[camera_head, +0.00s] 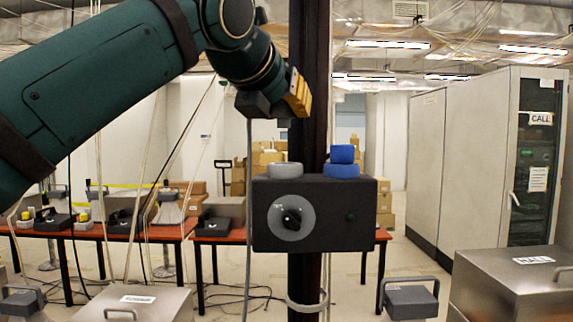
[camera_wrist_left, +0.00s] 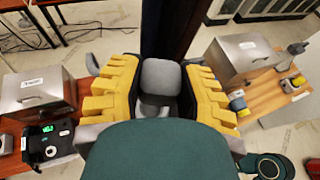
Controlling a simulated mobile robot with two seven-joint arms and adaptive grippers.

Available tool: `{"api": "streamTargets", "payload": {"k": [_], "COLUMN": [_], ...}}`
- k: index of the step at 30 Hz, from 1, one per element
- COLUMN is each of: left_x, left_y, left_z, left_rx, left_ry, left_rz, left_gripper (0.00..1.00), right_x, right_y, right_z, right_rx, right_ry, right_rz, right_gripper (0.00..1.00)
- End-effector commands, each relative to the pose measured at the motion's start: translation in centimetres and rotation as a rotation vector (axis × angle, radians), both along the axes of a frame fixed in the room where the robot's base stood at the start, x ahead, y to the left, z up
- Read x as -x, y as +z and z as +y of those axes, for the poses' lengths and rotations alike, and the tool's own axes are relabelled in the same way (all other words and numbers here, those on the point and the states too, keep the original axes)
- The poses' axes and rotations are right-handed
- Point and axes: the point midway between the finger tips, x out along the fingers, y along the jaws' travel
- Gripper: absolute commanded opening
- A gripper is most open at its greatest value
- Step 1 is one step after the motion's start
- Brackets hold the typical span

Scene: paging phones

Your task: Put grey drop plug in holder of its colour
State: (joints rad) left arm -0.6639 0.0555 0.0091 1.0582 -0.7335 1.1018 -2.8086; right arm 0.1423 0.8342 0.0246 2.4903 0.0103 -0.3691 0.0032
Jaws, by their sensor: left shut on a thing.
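My left gripper (camera_head: 298,93) is raised in front of the dark post, above the black box. In the left wrist view its yellow fingers (camera_wrist_left: 162,88) are shut on the grey drop plug (camera_wrist_left: 161,77), a rounded grey block. In the head view the plug is hidden by the gripper. The grey holder (camera_head: 285,170) is a ring on the left of the box's top, below the gripper and apart from it. The blue holder (camera_head: 342,171) sits on the right with a blue plug (camera_head: 342,154) on it. My right gripper is not in view.
The black box (camera_head: 340,235) with a dial is fixed to the dark post (camera_head: 309,60). Metal cases (camera_head: 515,282) and grey handled blocks (camera_head: 410,300) stand in front. Orange tables (camera_head: 150,232) with phones stand behind left. A tall cabinet (camera_head: 480,150) is at right.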

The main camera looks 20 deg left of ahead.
Motion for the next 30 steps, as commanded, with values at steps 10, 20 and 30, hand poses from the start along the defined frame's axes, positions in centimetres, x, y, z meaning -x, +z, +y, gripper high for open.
{"api": "streamTargets", "payload": {"k": [10,20,30], "left_x": [0.0,0.0,0.0], "left_y": [-4.3,-6.2,-6.7], "left_z": [0.1,0.0,0.0], "left_rx": [-0.002,0.000,0.000], "left_ry": [0.001,0.001,0.001], "left_rz": [0.000,-0.002,0.000], "left_gripper": [0.00,0.00,0.49], "right_x": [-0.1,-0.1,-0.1], "right_y": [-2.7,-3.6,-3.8], "right_z": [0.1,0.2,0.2], "right_rx": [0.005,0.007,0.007], "right_ry": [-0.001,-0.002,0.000], "right_rz": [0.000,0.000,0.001], "right_gripper": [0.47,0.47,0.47]}}
